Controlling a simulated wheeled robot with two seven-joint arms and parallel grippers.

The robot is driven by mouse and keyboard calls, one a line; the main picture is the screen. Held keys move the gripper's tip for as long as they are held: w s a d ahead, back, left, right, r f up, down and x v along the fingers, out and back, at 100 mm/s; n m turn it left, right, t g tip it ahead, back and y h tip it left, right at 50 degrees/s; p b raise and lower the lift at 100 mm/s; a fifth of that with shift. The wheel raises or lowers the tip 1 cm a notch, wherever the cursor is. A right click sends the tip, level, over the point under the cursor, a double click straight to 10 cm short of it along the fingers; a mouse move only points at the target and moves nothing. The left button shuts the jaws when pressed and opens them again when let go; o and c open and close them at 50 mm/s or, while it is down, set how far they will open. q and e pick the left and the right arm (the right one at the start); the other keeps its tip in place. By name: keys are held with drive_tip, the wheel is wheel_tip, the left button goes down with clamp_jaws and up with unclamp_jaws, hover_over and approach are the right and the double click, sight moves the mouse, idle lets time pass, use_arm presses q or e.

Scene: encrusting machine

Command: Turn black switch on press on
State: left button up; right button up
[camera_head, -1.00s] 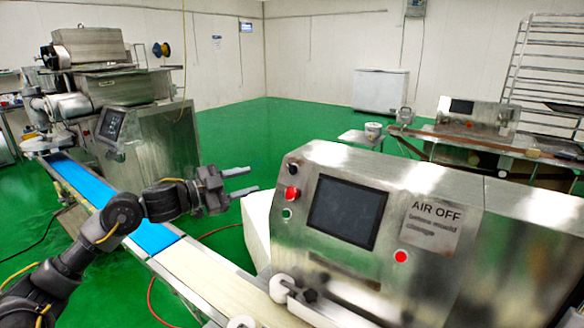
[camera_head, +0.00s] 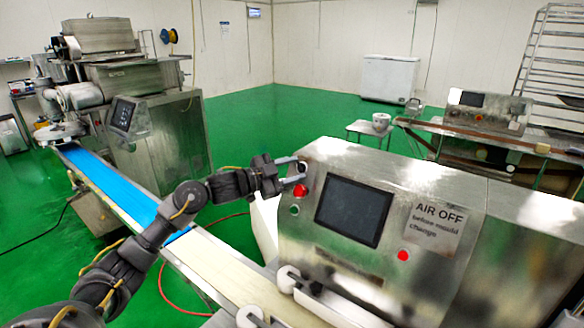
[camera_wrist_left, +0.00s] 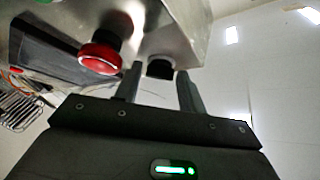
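The black switch (camera_head: 302,166) sits at the upper left corner of the steel press (camera_head: 420,180)'s front panel. In the left wrist view the black switch (camera_wrist_left: 160,67) shows between the two finger tips. My left gripper (camera_head: 294,170) is open, its fingers reaching to either side of the switch; I cannot tell whether they touch it. In the wrist view the left gripper (camera_wrist_left: 160,85) has a clear gap between its fingers. My right gripper is not in view.
A red button (camera_head: 300,190) sits just below the switch, close to the lower finger; it also shows in the wrist view (camera_wrist_left: 101,54). A green button (camera_head: 295,210) and a dark screen (camera_head: 353,210) are nearby. A blue conveyor belt (camera_head: 115,190) runs under my left arm.

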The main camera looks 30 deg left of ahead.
use_arm(q)
drive_tip(key=shift+c, duration=0.6)
drive_tip(key=c, duration=0.6)
